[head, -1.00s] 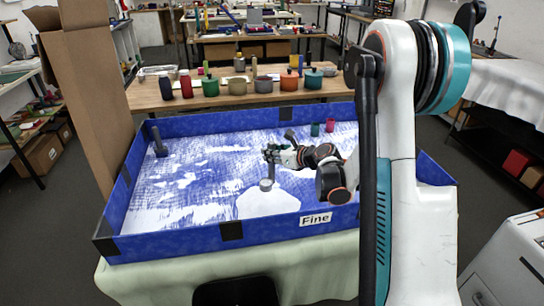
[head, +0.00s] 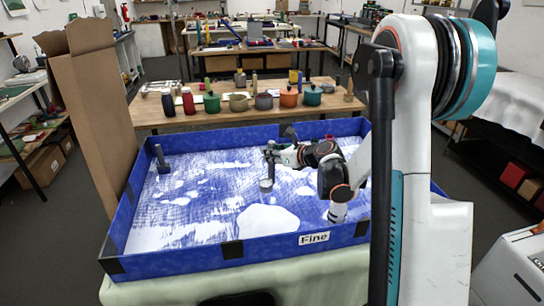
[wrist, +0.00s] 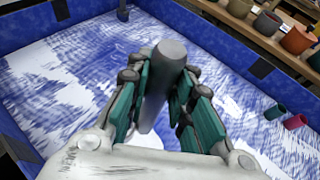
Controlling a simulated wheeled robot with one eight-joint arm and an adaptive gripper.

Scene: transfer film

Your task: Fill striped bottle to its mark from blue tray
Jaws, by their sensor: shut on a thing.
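The blue tray (head: 180,255) holds white powder and bears a "Fine" label. My gripper (head: 270,153) is over the middle of the tray. It is shut on the upright grey handle of a scoop (head: 266,186), whose small cup shows below the fingers. In the wrist view the grey handle (wrist: 166,80) stands between the green finger pads of my gripper (wrist: 160,88). I cannot tell what is in the cup. I cannot make out a striped bottle or its mark in either view.
Another dark upright tool (head: 162,160) stands at the tray's left. Small green (wrist: 275,112) and red (wrist: 294,122) cylinders stand in the tray. A wooden table (head: 150,112) behind holds several coloured jars. A cardboard sheet (head: 100,120) rises at the left.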

